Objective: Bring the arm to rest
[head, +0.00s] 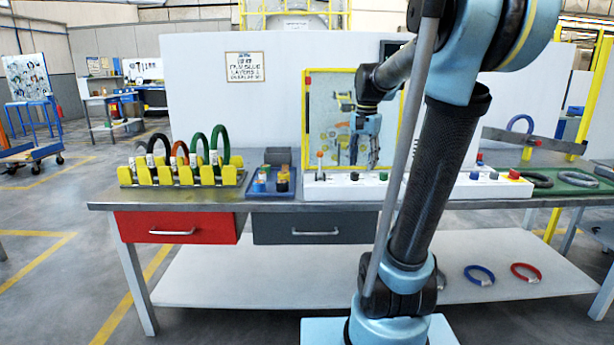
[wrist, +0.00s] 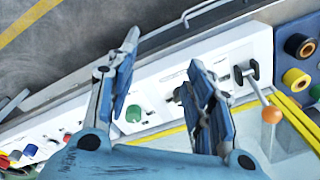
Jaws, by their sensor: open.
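My gripper (head: 364,158) hangs in front of the yellow-framed panel, above the workbench, in the head view. In the wrist view its two blue and dark fingers (wrist: 165,68) stand apart with nothing held between them. The white control strip (head: 345,192) lies below it and shows behind the fingers in the wrist view (wrist: 60,112). A lever with an orange knob (wrist: 271,115) is right of the fingers in the wrist view, apart from them. A green knob (wrist: 134,113) shows between the fingers. The upper part of my arm leaves the head view at the top.
A yellow rack (head: 180,176) with several upright coils stands at the bench's left. A blue tray (head: 290,195) with tape rolls sits beside it. The yellow-framed panel (head: 308,120) stands behind. Grey coils lie on a green mat (head: 572,180) at right.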

